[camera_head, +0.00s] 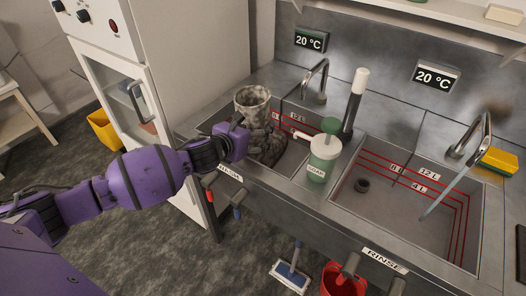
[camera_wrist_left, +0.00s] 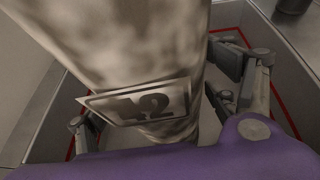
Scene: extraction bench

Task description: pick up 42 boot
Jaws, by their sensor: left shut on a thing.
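The 42 boot (camera_head: 252,104) is a mottled grey-brown boot, upright in the left sink basin, its shaft rising above the rim. In the left wrist view its shaft (camera_wrist_left: 140,50) fills the middle, with a tag marked 42 (camera_wrist_left: 140,103). My left gripper (camera_head: 241,136) is shut on the boot's shaft, with dark fingers on both sides of it in the wrist view. The boot's foot is partly hidden by the gripper and the basin. My right gripper is not in view.
A green soap bottle (camera_head: 323,158) stands on the divider right of the boot. A faucet (camera_head: 318,82) and a white-topped dark brush or cylinder (camera_head: 355,100) rise behind. The rinse basin (camera_head: 400,205) at right holds a drain and running water. A yellow sponge (camera_head: 499,161) lies at far right.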

